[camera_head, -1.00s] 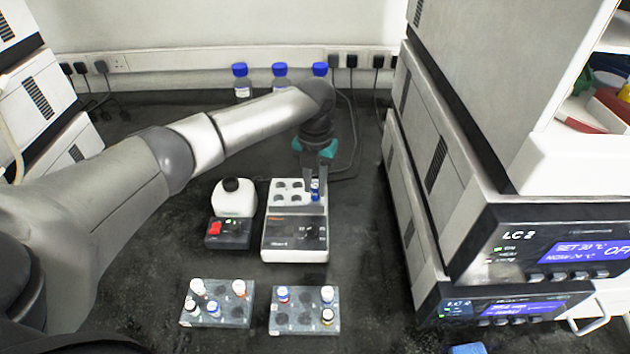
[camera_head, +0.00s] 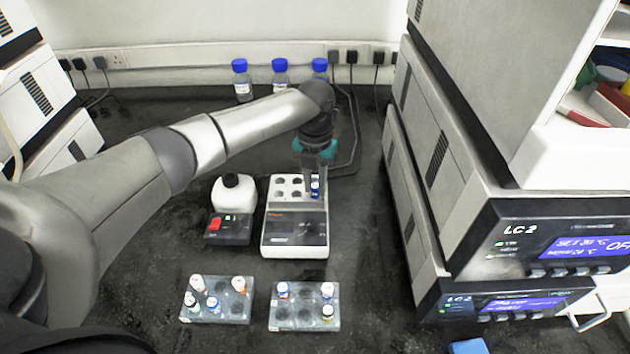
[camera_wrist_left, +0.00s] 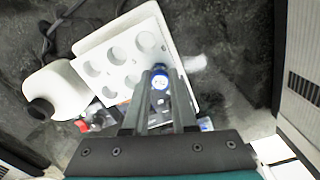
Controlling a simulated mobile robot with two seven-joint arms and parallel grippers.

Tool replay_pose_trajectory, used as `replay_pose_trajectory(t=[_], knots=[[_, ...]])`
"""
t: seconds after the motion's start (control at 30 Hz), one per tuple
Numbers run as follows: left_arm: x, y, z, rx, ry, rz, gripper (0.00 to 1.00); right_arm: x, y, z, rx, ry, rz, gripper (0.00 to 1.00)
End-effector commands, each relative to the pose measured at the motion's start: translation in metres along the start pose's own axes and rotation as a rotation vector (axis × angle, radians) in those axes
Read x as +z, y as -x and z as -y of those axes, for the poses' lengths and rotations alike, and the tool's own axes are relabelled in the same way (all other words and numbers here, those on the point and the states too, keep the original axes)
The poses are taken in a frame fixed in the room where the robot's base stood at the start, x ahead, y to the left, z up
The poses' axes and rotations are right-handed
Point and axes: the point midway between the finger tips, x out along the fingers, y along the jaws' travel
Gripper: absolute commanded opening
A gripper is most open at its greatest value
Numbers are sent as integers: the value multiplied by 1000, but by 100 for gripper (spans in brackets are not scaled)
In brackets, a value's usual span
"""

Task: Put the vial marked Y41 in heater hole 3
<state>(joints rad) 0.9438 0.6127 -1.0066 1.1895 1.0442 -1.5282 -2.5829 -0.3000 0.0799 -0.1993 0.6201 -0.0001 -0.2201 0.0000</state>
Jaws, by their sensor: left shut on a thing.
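My left gripper (camera_head: 315,186) points down over the right side of the white heater (camera_head: 295,250). It is shut on a blue-capped vial (camera_head: 315,187), which also shows between the fingers in the left wrist view (camera_wrist_left: 160,82). The cap's mark is too small to read. The vial is upright at the front right of the heater's hole block (camera_wrist_left: 110,45); I cannot tell whether its lower end is in a hole. The other visible holes look empty. The hole numbers are not readable. My right gripper does not show.
Two grey racks with several capped vials, a left rack (camera_head: 236,312) and a right rack (camera_head: 305,316), stand in front. Instrument stacks (camera_head: 440,190) rise on the right. Blue-capped bottles (camera_head: 279,75) stand behind.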

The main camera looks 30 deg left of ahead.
Motion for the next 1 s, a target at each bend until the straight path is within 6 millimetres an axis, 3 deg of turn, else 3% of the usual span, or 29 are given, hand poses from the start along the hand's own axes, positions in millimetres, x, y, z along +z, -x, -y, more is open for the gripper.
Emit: replay_pose_trajectory(t=[0.33,0.37,0.4,0.63,0.83,1.0], knots=[[0,-2,0,0,0,0,0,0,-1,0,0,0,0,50],[0,-2,0,0,0,0,28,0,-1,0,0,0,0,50],[0,-2,0,0,0,0,33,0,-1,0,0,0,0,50],[0,-2,0,0,0,0,59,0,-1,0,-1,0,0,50],[0,-2,0,0,1,0,61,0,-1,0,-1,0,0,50],[0,-2,0,0,1,0,80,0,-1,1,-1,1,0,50]])
